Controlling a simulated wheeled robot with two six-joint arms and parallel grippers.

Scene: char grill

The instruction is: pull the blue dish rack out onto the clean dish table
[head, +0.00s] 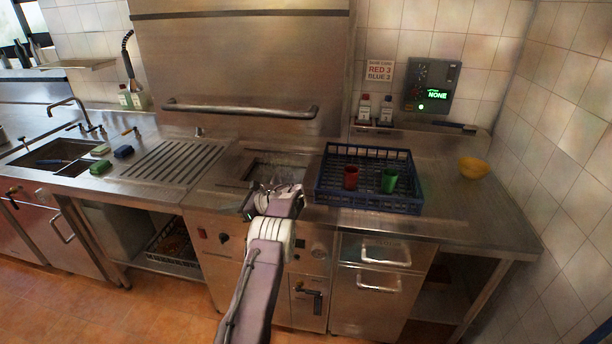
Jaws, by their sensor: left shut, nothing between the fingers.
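The blue dish rack (368,200) sits on the steel clean dish table (445,212), to the right of the machine's opening. A red cup (351,178) and a green cup (389,180) stand in it. My left gripper (272,190) is shut and empty, in front of the machine's opening and a little left of the rack, apart from it. My left arm hides part of the counter front. My right gripper is out of view.
The dishwasher hood (240,60) with its bar handle (240,108) is raised. A yellow bowl (473,167) stands right of the rack. Bottles (364,109) and a control panel (430,86) are at the wall. A sink (62,156) and ribbed drainer (175,160) lie left.

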